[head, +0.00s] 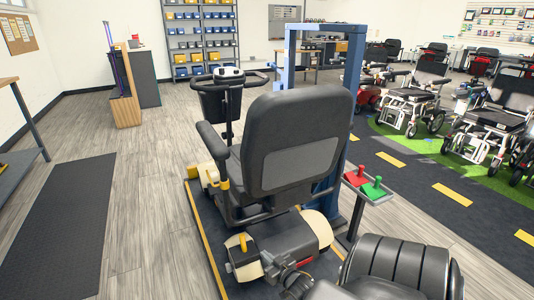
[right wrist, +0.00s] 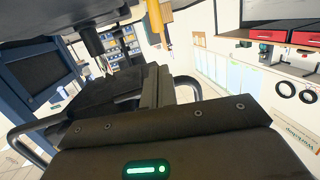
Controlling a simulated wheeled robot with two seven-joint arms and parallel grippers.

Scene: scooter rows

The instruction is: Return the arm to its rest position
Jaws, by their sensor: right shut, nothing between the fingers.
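My right gripper (head: 293,280) is low in the head view, beside the back end of a mobility scooter (head: 292,138). It is shut and holds nothing. My dark right arm (head: 400,265) comes in from the lower right. The right wrist view shows a dark panel with a lit green bar (right wrist: 146,170) close to the camera. My left gripper is not in view.
A blue frame (head: 350,95) stands beside the scooter. A small tray (head: 375,198) with a red and a green control is near my right arm. Wheelchairs (head: 415,97) stand at the right. Open floor (head: 145,225) and a dark mat (head: 65,235) lie at the left.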

